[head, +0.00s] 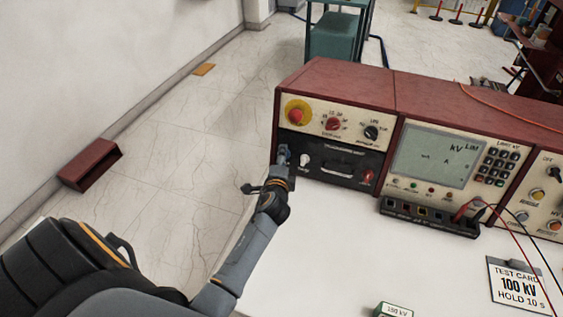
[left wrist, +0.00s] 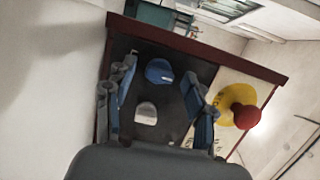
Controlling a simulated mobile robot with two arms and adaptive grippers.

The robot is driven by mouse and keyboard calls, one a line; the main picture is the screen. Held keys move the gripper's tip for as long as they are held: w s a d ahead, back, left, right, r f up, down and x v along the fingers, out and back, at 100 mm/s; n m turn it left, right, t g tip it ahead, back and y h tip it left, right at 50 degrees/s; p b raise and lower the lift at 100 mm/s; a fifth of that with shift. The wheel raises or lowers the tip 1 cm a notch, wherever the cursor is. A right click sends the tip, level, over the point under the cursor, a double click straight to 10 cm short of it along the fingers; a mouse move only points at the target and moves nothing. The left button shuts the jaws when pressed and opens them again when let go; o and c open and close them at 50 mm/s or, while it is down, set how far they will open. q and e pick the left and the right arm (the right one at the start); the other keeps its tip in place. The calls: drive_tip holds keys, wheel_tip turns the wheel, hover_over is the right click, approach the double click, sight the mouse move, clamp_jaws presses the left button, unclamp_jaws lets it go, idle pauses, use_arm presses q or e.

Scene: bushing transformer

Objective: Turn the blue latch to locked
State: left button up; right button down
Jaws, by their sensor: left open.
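The blue latch (left wrist: 160,71) is a round blue knob with a pale mark on its edge, on a dark panel in the left wrist view. My left gripper (left wrist: 160,88) is open, with one blue-padded finger on each side of the latch's line. I see no contact between fingers and latch. In the head view my left gripper (head: 281,160) is at the left end of the dark panel and largely covers the latch area; I cannot separate latch from finger there. My right gripper is not in view.
A white knob (head: 305,160) sits beside the latch; it also shows between the fingers in the left wrist view (left wrist: 146,113). A red emergency button (head: 296,115) on yellow is above. A red knob (head: 368,176) and kV meter (head: 436,156) are to the right. White bench in front is mostly clear.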

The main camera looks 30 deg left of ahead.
use_arm(q)
drive_tip(key=v, duration=1.2)
